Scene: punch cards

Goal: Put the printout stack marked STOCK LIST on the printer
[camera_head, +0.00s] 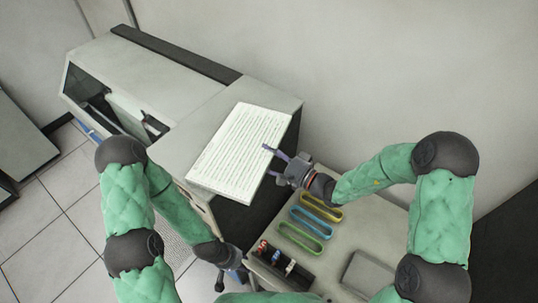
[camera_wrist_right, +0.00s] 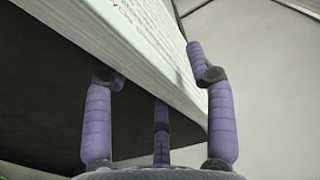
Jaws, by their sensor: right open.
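A thick white printout stack (camera_head: 240,152) with printed lines lies on the right end of the grey printer (camera_head: 185,150) in the head view. I cannot read a STOCK LIST mark on it. My right gripper (camera_head: 269,160) is open at the stack's right edge. In the right wrist view the stack (camera_wrist_right: 150,50) fills the upper left, its page edges close to the purple fingers (camera_wrist_right: 165,85). I cannot tell whether any finger touches it. My left gripper (camera_head: 236,278) hangs low near the table's left edge, small and partly hidden; its jaws are unclear.
A beige table (camera_head: 345,235) stands right of the printer. It holds a yellow tray (camera_head: 322,207), a blue tray (camera_head: 311,222), a green tray (camera_head: 301,238), a dark box (camera_head: 283,268) with small coloured items and a grey flat item (camera_head: 368,272). A wall stands behind.

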